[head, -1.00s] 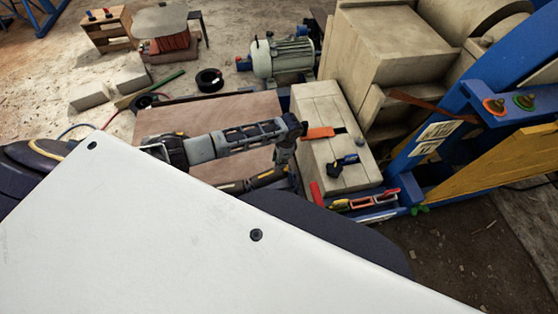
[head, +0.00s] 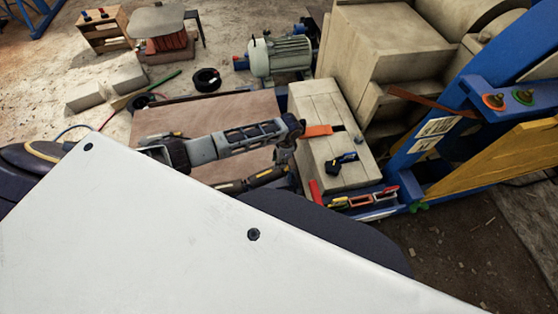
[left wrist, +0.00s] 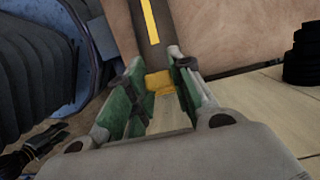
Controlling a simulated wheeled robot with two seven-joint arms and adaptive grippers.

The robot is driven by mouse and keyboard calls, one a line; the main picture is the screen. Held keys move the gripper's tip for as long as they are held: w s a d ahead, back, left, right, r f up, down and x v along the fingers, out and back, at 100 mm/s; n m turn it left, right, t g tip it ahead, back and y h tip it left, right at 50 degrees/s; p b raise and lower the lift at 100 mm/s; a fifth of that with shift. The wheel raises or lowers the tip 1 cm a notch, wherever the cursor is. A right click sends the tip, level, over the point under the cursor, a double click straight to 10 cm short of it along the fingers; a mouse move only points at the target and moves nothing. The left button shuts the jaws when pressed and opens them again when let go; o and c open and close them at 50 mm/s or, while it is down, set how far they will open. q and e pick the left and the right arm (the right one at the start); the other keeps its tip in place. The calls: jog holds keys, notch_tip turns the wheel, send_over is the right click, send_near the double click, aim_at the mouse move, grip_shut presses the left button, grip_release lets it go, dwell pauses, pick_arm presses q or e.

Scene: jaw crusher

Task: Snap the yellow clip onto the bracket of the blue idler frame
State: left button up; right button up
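My left gripper (head: 285,160) hangs at the end of my left arm, near the edge between the brown board and the pale block; its fingers are hard to make out there. In the left wrist view the gripper (left wrist: 160,80) has two green-padded fingers close on either side of a yellow clip (left wrist: 160,83), which sits between the tips. A low blue frame (head: 385,214) lies right of the gripper, with small red, yellow and orange parts on it. I cannot tell which part is the bracket. My right gripper does not show clearly.
The brown board (head: 165,118) lies left of the pale grooved block (head: 318,100), which carries an orange strip (head: 317,131) and a dark blue clamp-like part (head: 340,162). A motor (head: 282,55) stands behind. Large blue framework (head: 440,105) and a yellow panel (head: 500,160) bound the right.

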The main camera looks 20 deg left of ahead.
pick_arm(q)
jog(key=o, duration=0.4)
jog(key=shift+o, duration=0.2)
jog(key=shift+r, duration=0.1)
notch_tip(320, 180, up, 12)
jog(key=w+d, duration=0.1)
jog(key=shift+d, duration=0.25)
jog(key=shift+f, duration=0.2)
dwell(1.0)
